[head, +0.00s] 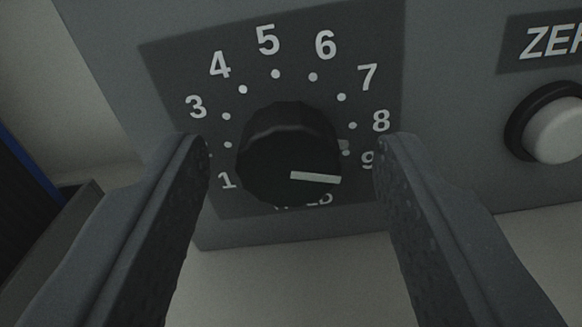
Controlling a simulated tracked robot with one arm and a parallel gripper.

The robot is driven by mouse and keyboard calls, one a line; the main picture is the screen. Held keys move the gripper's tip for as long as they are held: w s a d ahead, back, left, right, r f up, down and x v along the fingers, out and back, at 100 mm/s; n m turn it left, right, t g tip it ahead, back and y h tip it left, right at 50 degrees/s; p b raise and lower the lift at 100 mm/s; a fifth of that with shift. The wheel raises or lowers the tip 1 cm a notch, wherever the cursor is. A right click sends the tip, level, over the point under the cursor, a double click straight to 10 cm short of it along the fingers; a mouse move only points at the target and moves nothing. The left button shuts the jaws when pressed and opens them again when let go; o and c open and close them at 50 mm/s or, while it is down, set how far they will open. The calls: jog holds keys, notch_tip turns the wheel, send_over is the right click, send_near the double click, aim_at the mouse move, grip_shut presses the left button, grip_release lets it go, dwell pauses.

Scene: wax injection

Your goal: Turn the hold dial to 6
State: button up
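The hold dial (285,145) is a round black knob at the middle of the head view, on a dark numbered plate (200,75) with white numbers and dots. Its white pointer line (316,178) points right and slightly down, a little below the 9. The 6 (325,45) stands at the upper right of the dial. The 2 is hidden behind my left finger, and the label under the dial is mostly hidden by the knob. My gripper (292,150) is open, with one finger on each side of the dial. Gaps show between both fingers and the knob.
A white round button (555,130) in a black ring sits at the right under a partly cut-off label starting "ZE" (550,40). The grey panel (450,100) carries both. A dark, blue-edged object (30,165) stands at the far left. A pale surface lies below.

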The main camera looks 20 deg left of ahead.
jog(key=c, duration=0.8)
jog(key=shift+a, duration=0.15)
jog(key=shift+n, duration=0.4)
jog(key=shift+r+n, duration=0.1)
jog(key=shift+n, duration=0.6)
jog(key=n+p, duration=0.1)
jog(key=n, duration=0.4)
jog(key=shift+p, duration=0.35)
jog(key=n+p, duration=0.1)
jog(key=n, duration=0.3)
jog(key=shift+n, duration=0.3)
jog(key=shift+f+n+p, duration=0.2)
jog(key=shift+n+p, duration=0.4)
jog(key=shift+n, duration=1.3)
